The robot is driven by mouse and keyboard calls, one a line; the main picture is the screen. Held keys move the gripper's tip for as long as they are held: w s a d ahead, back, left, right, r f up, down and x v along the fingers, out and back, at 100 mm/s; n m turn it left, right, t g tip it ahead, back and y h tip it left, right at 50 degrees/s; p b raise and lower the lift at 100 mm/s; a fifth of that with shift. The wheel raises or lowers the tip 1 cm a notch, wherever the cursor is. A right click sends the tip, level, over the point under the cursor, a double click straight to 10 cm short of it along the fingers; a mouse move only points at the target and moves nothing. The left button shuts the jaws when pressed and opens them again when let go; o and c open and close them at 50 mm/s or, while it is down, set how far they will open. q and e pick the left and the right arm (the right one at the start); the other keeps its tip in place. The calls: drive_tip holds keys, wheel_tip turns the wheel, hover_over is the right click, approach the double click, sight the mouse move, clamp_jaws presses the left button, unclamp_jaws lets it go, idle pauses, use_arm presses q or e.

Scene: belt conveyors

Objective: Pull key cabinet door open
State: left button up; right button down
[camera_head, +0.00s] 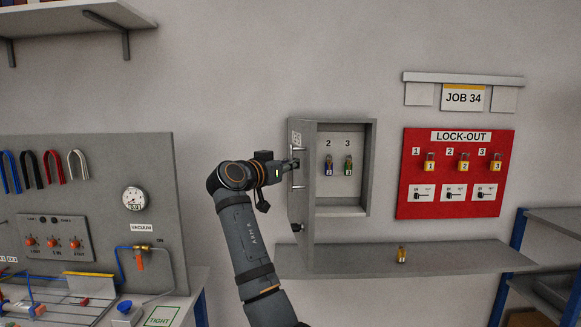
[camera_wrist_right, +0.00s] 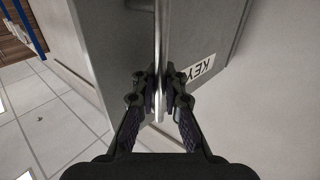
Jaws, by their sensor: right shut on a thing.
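The grey key cabinet (camera_head: 367,160) is on the wall above a shelf, and its door (camera_head: 302,215) stands wide open, swung out to the left. Inside, keys hang under the labels 2 and 3. A vertical bar handle (camera_head: 299,178) is on the door's outer face. My right gripper (camera_head: 292,164) is at this handle. In the right wrist view, the gripper (camera_wrist_right: 160,103) is shut around the metal handle bar (camera_wrist_right: 162,45), close to the door with its KEY label (camera_wrist_right: 201,68). My left gripper is not in view.
A grey shelf (camera_head: 420,259) below the cabinet holds a yellow padlock (camera_head: 401,254). A red lock-out board (camera_head: 457,210) with padlocks hangs to the right. A grey tool panel (camera_head: 100,180) with a gauge is at the left. The wall between panel and cabinet is bare.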

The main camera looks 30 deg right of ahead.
drive_tip(key=shift+f, duration=0.35)
drive_tip(key=c, duration=1.8)
unclamp_jaws()
drive_tip(key=o, duration=0.4)
drive_tip(key=shift+s+r, duration=0.15)
drive_tip(key=shift+r, duration=0.15)
drive_tip(key=shift+c, duration=0.2)
drive_tip(key=v, duration=1.2)
drive_tip(key=shift+a+f, duration=0.1)
